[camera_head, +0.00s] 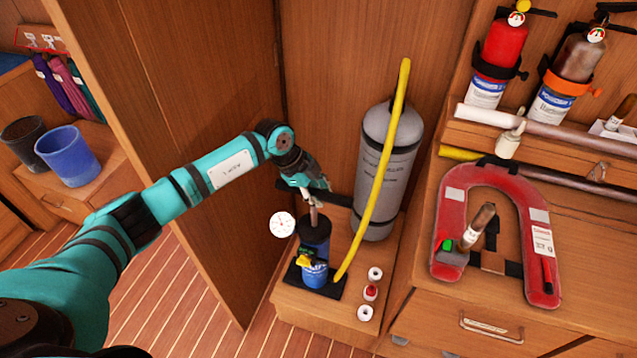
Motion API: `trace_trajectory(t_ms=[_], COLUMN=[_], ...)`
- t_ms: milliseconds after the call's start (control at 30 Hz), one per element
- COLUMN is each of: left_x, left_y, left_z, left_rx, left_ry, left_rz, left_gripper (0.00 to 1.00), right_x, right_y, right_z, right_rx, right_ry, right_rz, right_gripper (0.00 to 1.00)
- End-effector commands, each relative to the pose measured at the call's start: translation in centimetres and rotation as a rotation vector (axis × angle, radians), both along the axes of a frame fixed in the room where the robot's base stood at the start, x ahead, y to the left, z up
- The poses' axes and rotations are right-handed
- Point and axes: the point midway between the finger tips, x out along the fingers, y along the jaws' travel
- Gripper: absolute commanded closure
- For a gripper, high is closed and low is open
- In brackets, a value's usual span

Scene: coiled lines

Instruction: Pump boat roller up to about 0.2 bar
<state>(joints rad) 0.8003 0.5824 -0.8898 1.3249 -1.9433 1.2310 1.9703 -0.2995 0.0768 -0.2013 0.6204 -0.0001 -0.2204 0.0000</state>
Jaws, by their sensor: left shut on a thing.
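A small pump with a dark and blue body (314,250) stands on a black base on the low wooden ledge. My left gripper (313,193) is above it, shut on the pump's handle at the top of a thin rod; the fingers partly hide the handle. A round white gauge (282,225) shows to the left of the pump; its reading is too small to tell. A yellow hose (378,180) rises from near the pump's base and passes in front of a grey cylinder. I cannot make out a boat roller for certain. My right gripper is not in view.
The grey cylinder (381,190) stands behind the pump. Several small round caps (370,292) lie on the ledge at its right. A red horseshoe life vest (451,203) lies on the right counter, below two extinguishers (499,60). A wooden panel (170,120) stands at the left.

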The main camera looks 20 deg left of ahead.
Motion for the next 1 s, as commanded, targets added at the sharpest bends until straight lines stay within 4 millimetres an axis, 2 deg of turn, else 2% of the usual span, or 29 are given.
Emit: trace_trajectory(t_ms=[33, 200, 300, 500, 867, 900, 1000], left_x=[-0.3, -0.4, -0.4, -0.3, -0.5, -0.5, -0.5], left_y=[0.0, 0.0, 0.0, 0.0, 0.1, 0.1, 0.1], left_z=[-2.5, -6.2, -7.6, -9.0, -9.3, -9.3, -9.3], left_rx=[0.005, 0.005, 0.006, 0.005, 0.008, 0.008, 0.008], left_ry=[0.011, 0.011, 0.010, 0.009, 0.013, 0.013, 0.013], left_rz=[-0.005, -0.005, -0.006, -0.005, -0.006, -0.006, -0.006], left_gripper=[1.00, 1.00, 1.00, 1.00, 1.00, 0.77, 0.64], right_x=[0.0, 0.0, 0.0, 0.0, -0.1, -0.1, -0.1], right_y=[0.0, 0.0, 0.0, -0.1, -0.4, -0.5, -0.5], right_z=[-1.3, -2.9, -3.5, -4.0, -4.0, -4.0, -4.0], right_rx=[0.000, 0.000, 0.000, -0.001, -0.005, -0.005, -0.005], right_ry=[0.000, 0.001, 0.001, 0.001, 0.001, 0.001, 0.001], right_rz=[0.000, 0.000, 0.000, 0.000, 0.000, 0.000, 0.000], right_gripper=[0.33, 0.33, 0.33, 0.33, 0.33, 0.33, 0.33])
